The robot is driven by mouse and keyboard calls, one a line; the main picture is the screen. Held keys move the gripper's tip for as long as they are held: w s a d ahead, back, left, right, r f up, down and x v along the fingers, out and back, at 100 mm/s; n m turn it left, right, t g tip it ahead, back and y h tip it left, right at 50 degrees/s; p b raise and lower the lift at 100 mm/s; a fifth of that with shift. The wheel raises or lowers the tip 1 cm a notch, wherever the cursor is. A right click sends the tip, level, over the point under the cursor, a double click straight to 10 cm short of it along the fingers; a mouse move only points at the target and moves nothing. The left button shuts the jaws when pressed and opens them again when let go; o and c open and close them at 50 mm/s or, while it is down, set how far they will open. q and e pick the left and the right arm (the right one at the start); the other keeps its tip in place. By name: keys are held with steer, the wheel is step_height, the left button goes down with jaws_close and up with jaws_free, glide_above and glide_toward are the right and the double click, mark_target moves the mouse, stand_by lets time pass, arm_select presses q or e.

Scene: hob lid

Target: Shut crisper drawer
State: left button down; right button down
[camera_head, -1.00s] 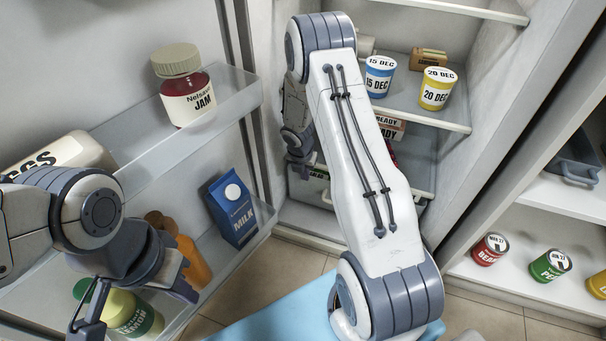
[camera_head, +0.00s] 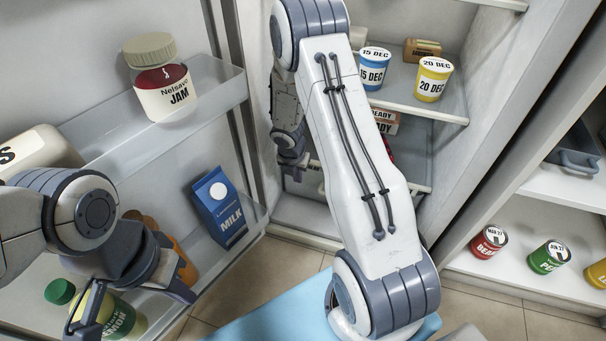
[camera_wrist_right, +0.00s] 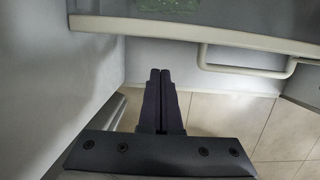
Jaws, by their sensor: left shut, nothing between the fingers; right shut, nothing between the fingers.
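The crisper drawer shows across the top of the right wrist view, with a pale front rim (camera_wrist_right: 200,32), a bar handle (camera_wrist_right: 240,70) and something green behind its clear top. My right gripper (camera_wrist_right: 160,75) is shut and empty, its fingertips just below the rim and left of the handle. I cannot tell whether they touch the drawer. In the head view my right gripper (camera_head: 292,170) is low at the fridge's left side, and my right arm hides much of the drawer area. My left gripper (camera_head: 182,290) is shut and empty by the lower door shelf.
The open fridge door holds a jam jar (camera_head: 162,88), a milk carton (camera_head: 220,207) and bottles close to my left gripper. Dated tubs (camera_head: 373,68) stand on a fridge shelf above. Cans (camera_head: 488,242) stand on a separate shelf at right. Tiled floor shows below.

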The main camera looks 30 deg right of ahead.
steer(key=p+v, duration=0.7)
steer(key=v, duration=0.2)
steer(key=shift+r+p, duration=0.25)
steer(key=shift+p, duration=0.1)
steer(key=s+a+r+m, duration=0.3)
steer(key=s+r+m, duration=0.2)
steer(key=r+m, duration=0.6)
steer(key=s+a+r+m+g+y+p, duration=0.25)
steer(key=s+a+r+m+p, duration=0.45)
steer(key=s+a+r, duration=1.35)
step_height(320, 180, up, 35)
steer(key=s+d+m+p, duration=0.1)
steer(key=s+p, duration=0.1)
steer(key=p, duration=3.5)
steer(key=shift+r+t+y, duration=0.2)
steer(key=shift+t+y, duration=0.15)
